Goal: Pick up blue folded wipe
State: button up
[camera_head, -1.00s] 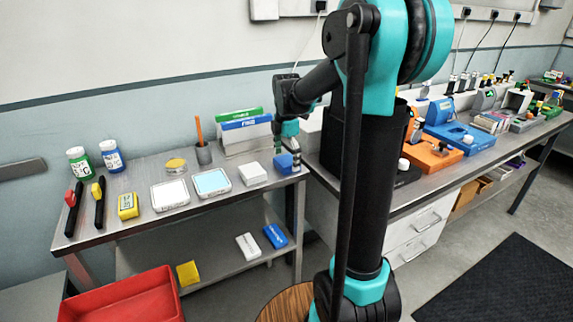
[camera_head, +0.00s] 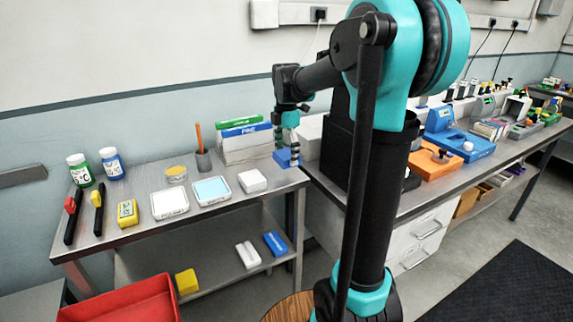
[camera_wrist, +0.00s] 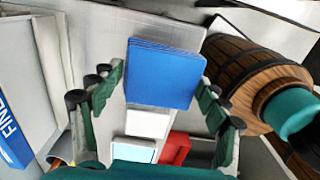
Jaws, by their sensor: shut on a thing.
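The blue folded wipe (camera_head: 287,159) is in my gripper (camera_head: 287,151), a little above the right end of the left metal table (camera_head: 140,238). In the wrist view the wipe (camera_wrist: 163,74) is a flat blue square with layered edges, held between the green fingers of my gripper (camera_wrist: 160,82). One finger lies along its left edge and one along its right edge. Part of the wipe is hidden behind the fingers in the head view.
A white block (camera_head: 253,181) sits left of the wipe, with two trays (camera_head: 212,190) beyond it. A box holder with green and blue boxes (camera_head: 246,138) stands behind. A red bin (camera_head: 125,301) is below at left. Equipment fills the right bench.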

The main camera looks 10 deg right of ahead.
aim_at(287, 153)
notch_tip(287, 153, up, 15)
jog(key=shift+f, duration=0.1)
